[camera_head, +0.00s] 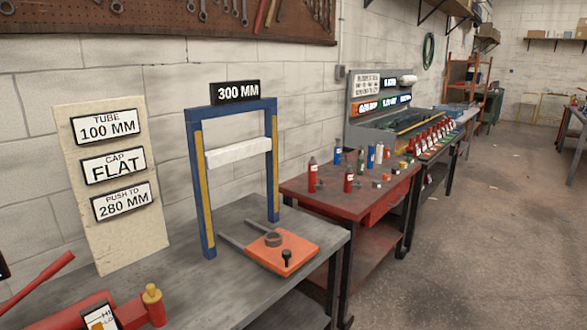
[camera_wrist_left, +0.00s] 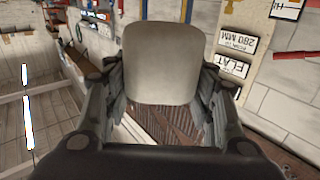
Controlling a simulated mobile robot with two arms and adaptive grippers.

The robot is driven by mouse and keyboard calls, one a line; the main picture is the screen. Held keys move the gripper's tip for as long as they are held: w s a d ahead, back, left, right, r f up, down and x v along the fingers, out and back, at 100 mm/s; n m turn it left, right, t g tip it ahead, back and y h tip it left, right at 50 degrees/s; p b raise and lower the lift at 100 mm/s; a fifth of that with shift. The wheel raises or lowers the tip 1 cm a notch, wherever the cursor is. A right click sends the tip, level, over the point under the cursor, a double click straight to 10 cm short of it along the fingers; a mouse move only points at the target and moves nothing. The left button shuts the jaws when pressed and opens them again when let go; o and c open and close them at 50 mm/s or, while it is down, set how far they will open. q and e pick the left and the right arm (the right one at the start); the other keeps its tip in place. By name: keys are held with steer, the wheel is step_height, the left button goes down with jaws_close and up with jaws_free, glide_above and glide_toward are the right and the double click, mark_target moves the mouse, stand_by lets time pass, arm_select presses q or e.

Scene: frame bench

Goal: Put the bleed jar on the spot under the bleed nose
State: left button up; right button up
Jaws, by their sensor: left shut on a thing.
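My left gripper (camera_wrist_left: 162,88) is shut on a pale grey, smooth, rounded thing, which I take to be the bleed jar (camera_wrist_left: 162,55). The fingers press it from both sides in the left wrist view; its contents cannot be told. The head view shows neither gripper nor the jar. At its lower left is a red device with a brass-yellow fitting (camera_head: 152,294), cut off by the picture edge. I cannot tell whether this fitting is the bleed nose. No marked spot for the jar can be made out. My right gripper is in neither view.
A grey bench (camera_head: 245,215) carries a blue frame (camera_head: 196,190) and an orange plate (camera_head: 300,250). A sign board (camera_head: 120,235) leans on the wall. A red bench (camera_head: 300,185) with several bottles stands farther right.

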arm_select(q)
steer(key=shift+s+r, duration=0.35)
steer(key=shift+r, duration=0.25)
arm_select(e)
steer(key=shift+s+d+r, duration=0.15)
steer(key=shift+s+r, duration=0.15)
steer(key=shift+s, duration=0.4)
arm_select(q)
steer(key=w+a+f+n+g+y+b, duration=0.3)
steer(key=w+a+f+n+y+b, duration=0.1)
steer(key=a+f+n+y+b, duration=0.1)
steer(key=w+a+f+n+g+y+b, duration=0.3)
steer(key=a+f+n+y+b, duration=0.1)
steer(key=a+y+b, duration=0.4)
steer(key=shift+w+a+f+n+y+b, duration=0.3)
steer(key=shift+w+a+f+n+b, duration=0.1)
steer(key=shift+a+f+b, duration=0.4)
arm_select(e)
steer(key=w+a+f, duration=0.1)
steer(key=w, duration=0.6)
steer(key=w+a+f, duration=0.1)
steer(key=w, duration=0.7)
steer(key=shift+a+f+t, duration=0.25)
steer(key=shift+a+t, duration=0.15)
